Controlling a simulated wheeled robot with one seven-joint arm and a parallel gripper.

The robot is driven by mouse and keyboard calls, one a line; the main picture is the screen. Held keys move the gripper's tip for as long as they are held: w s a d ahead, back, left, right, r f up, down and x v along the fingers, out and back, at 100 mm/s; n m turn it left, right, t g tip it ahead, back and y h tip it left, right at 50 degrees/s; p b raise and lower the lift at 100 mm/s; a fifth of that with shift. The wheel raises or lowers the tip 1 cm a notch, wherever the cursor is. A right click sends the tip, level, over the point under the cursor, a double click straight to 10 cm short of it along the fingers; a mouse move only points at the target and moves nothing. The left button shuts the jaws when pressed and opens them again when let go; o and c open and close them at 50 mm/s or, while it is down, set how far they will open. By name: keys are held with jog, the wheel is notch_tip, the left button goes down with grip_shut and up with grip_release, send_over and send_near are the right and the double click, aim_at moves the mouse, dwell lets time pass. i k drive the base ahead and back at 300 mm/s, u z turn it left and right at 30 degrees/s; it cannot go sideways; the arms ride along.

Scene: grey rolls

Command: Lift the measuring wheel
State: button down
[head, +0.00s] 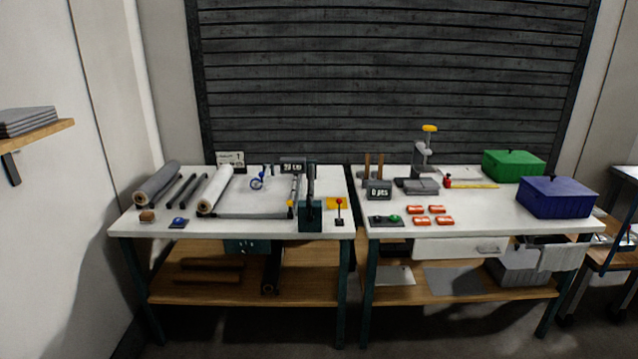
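A small blue wheel (257,183), which looks like the measuring wheel, is on the left workbench (128,226). My gripper is not in view, and nothing is seen touching the wheel.
A white roll (215,190) lies left of the wheel, and a grey roll (157,183) farther left. A dark green block with an upright lever (311,214) stands at the right front. The right bench holds a green box (513,165) and a blue box (556,198).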

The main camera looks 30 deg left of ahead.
aim_at(261, 173)
jog(key=u, duration=0.15)
jog(key=i, duration=0.4)
jog(key=u, duration=1)
jog(key=i, duration=2.05)
jog(key=u, duration=1.8)
jog(key=i, duration=1.05)
jog(key=u, duration=0.85)
